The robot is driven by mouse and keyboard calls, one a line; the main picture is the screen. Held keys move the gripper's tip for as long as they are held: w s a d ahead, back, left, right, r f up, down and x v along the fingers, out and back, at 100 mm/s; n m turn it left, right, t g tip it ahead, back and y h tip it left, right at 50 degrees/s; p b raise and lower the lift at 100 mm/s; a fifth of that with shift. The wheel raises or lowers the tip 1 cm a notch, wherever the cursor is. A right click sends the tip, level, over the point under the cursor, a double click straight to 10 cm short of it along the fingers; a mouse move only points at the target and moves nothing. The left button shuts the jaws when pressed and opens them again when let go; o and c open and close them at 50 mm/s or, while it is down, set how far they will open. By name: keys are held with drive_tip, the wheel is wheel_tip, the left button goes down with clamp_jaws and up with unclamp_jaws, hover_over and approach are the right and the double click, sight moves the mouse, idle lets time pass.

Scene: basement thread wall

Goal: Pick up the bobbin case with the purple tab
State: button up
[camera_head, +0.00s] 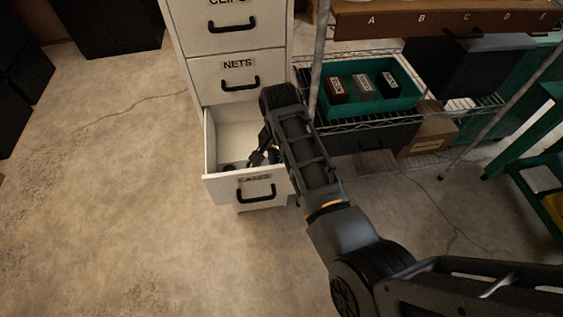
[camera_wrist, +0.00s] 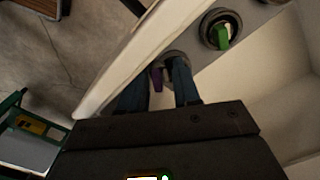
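The bobbin case with the purple tab (camera_wrist: 157,79) lies in the open drawer, close to the drawer's wall. It shows in the wrist view between my fingertips. Its round grey body is partly hidden by my fingers. My gripper (camera_wrist: 163,74) is open, with one finger on each side of the tab and pale drawer floor showing between them. I cannot tell whether the fingers touch the case. In the head view my gripper (camera_head: 264,152) reaches down into the drawer marked CASES (camera_head: 218,180), and my arm hides much of the inside.
Another bobbin case with a green tab (camera_wrist: 222,38) lies nearby in the drawer. The drawer wall (camera_wrist: 125,60) runs close beside my gripper. A wire shelf with a green tray (camera_head: 405,103) of small boxes stands right of the cabinet. The floor at left is clear.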

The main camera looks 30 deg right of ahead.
drive_tip(key=shift+c, duration=0.3)
clamp_jaws()
drive_tip(key=shift+r, duration=0.15)
wheel_tip(320, 180, up, 10)
